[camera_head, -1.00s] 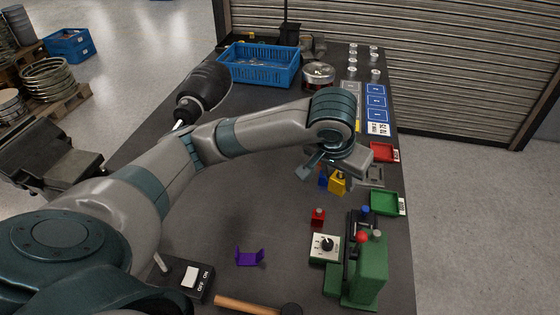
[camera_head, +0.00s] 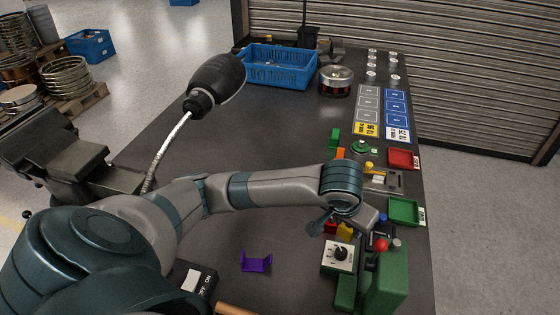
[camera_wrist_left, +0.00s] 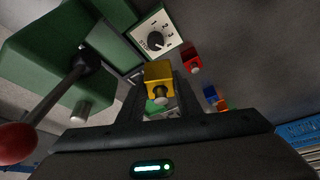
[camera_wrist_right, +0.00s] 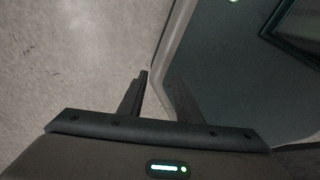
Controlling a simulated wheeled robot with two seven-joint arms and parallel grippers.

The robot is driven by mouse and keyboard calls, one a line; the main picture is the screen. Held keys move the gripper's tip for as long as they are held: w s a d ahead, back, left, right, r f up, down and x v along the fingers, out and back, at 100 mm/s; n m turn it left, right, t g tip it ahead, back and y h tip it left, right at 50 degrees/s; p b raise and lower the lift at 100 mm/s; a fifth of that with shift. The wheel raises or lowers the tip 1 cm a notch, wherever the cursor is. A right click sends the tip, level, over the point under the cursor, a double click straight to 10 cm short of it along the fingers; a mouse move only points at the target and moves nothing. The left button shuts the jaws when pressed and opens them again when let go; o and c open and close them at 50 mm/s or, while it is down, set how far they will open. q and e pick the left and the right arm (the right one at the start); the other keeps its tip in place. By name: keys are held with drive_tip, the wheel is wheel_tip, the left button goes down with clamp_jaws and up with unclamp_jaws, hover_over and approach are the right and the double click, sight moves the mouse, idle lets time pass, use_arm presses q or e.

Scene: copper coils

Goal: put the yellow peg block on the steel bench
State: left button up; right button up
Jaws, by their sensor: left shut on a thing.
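The yellow peg block (camera_wrist_left: 158,78) has a silver peg and sits between the fingers of my left gripper (camera_wrist_left: 160,92) in the left wrist view. In the head view my left gripper (camera_head: 342,220) is beside the dial box, and the yellow peg block (camera_head: 345,230) shows partly below it. Whether the block touches the surface beneath is unclear. The dark-topped bench (camera_head: 290,125), which I take as the steel bench, runs from front to back. My right gripper (camera_wrist_right: 155,85) appears only in its wrist view, fingers apart, with nothing visible between them.
A white dial box (camera_head: 338,257), a green lever press (camera_head: 385,280) and a red block (camera_head: 330,227) are close to my left gripper. A purple bracket (camera_head: 256,262) lies left. Green (camera_head: 404,211) and red trays (camera_head: 404,158) line the right edge. The bench middle is clear.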

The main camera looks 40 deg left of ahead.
sight(344, 237)
use_arm(q)
drive_tip(key=f, duration=0.1)
drive_tip(key=s+f, duration=0.1)
drive_tip(key=f, duration=0.1)
drive_tip(key=shift+f+b, duration=0.15)
drive_tip(key=shift+b, duration=0.25)
drive_tip(key=shift+s+a+f, duration=0.1)
drive_tip(key=shift+f, duration=0.5)
use_arm(e)
drive_tip(key=shift+a+f, duration=0.5)
drive_tip(key=shift+f, duration=0.35)
drive_tip(key=shift+d, duration=0.1)
